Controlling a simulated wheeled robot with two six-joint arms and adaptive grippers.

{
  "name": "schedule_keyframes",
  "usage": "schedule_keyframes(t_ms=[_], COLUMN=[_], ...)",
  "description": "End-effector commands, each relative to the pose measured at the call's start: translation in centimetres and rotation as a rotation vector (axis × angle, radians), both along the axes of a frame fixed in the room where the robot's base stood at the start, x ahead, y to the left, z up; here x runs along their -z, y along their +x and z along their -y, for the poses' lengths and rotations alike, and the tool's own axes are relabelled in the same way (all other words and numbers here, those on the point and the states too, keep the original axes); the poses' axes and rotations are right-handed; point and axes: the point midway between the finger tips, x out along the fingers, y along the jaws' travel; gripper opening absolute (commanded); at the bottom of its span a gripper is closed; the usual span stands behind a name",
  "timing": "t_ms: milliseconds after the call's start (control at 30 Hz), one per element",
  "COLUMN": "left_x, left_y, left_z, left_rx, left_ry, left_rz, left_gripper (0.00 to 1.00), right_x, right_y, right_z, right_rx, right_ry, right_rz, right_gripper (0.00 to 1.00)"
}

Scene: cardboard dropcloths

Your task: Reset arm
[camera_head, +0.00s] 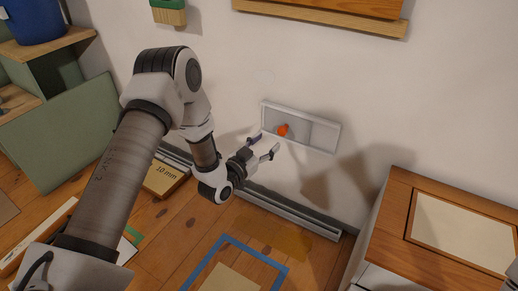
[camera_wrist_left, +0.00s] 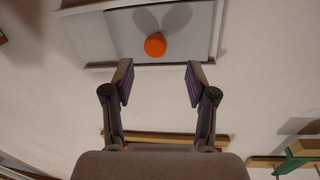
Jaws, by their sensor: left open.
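My left arm comes in from the left in the head view and reaches toward the wall. My left gripper (camera_head: 264,146) is open and empty. Its fingers point toward a pale framed wall panel (camera_head: 322,136) with a small orange knob (camera_head: 283,130). In the left wrist view the open fingers (camera_wrist_left: 160,80) stand apart with the orange knob (camera_wrist_left: 155,45) beyond their tips, near the middle. The framed panel (camera_wrist_left: 190,30) shows there too, with the fingers' shadows on it. No contact between fingers and knob shows. My right gripper is not in view.
A wooden cabinet (camera_head: 397,215) stands at the right. A green shelf unit (camera_head: 75,130) with a blue bucket (camera_head: 35,20) is at the left. A box marked "10 mm" (camera_head: 165,180) lies by the wall. Blue tape (camera_head: 262,261) marks the wooden floor. A wooden ledge (camera_head: 330,20) is above.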

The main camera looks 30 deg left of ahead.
Motion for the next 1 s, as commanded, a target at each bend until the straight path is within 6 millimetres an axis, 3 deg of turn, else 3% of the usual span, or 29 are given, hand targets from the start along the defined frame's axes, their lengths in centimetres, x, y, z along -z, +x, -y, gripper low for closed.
schedule_keyframes(t_ms=[100,200,767,867,967,1000], left_x=[0.0,0.0,-0.1,0.0,3.5,5.6], left_y=[-2.4,-3.5,-3.9,-5.1,-9.4,-11.9], left_z=[-0.5,-0.6,-0.5,1.9,5.5,6.5], left_rx=[-0.003,-0.002,0.001,0.053,0.097,0.102], left_ry=[-0.003,-0.002,0.001,0.018,0.044,0.049], left_rz=[-0.002,0.0,-0.007,-0.068,-0.294,-0.428], left_gripper=[0.57,0.57,0.57,0.57,0.57,0.57], right_x=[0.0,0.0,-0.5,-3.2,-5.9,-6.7], right_y=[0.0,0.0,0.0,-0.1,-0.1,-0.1], right_z=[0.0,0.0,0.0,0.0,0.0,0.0], right_rx=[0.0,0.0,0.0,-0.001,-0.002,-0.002], right_ry=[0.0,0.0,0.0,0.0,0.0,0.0], right_rz=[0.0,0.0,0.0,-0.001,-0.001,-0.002], right_gripper=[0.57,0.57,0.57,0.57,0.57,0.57])
